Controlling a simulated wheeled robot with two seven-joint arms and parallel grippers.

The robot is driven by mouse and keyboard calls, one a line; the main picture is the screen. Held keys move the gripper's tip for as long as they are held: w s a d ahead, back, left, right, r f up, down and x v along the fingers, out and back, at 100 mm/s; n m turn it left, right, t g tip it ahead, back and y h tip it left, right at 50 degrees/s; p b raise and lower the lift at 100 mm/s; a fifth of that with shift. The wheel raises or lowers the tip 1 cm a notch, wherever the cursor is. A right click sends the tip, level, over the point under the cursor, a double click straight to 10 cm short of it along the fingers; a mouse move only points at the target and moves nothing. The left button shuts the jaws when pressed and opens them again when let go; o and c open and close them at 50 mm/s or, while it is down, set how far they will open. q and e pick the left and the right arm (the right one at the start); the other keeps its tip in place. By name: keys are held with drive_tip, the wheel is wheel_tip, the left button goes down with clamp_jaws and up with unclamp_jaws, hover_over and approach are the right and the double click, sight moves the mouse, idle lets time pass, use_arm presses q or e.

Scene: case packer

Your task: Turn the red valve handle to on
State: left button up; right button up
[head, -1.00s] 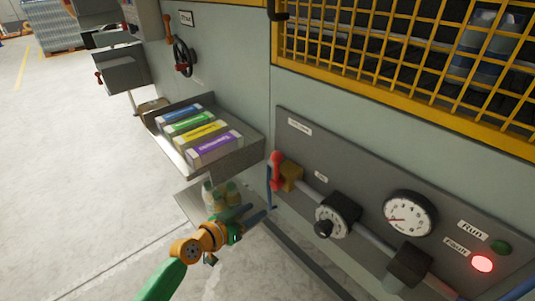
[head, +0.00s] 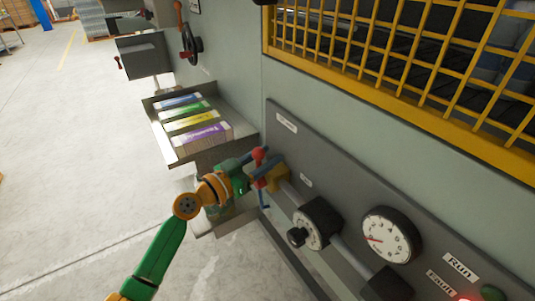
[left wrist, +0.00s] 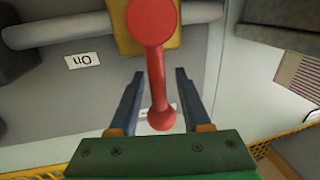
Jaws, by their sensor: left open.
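The red valve handle (head: 260,155) sits on a brass-yellow valve body (head: 277,178) at the left end of the grey control panel's pipe. In the left wrist view the handle (left wrist: 155,70) runs from its round hub at the top to a knob lower down. My left gripper (head: 263,178) is open at the handle. In the left wrist view its two blue fingers (left wrist: 157,97) stand on either side of the handle's knob end, with a gap visible on both sides. An "On" label (left wrist: 82,60) shows left of the handle there. My right gripper is not in view.
A tray (head: 170,153) of coloured cartons is mounted left of the panel. A black dial (head: 318,222) and a gauge (head: 391,234) sit right of the valve. A yellow mesh guard (head: 400,110) is above. Open floor lies to the left.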

use_arm(q)
drive_tip(key=shift+w+d, duration=0.25)
drive_tip(key=shift+d, duration=0.05)
drive_tip(key=shift+a, duration=0.1)
clamp_jaws()
drive_tip(key=shift+s, duration=0.1)
idle(1.0)
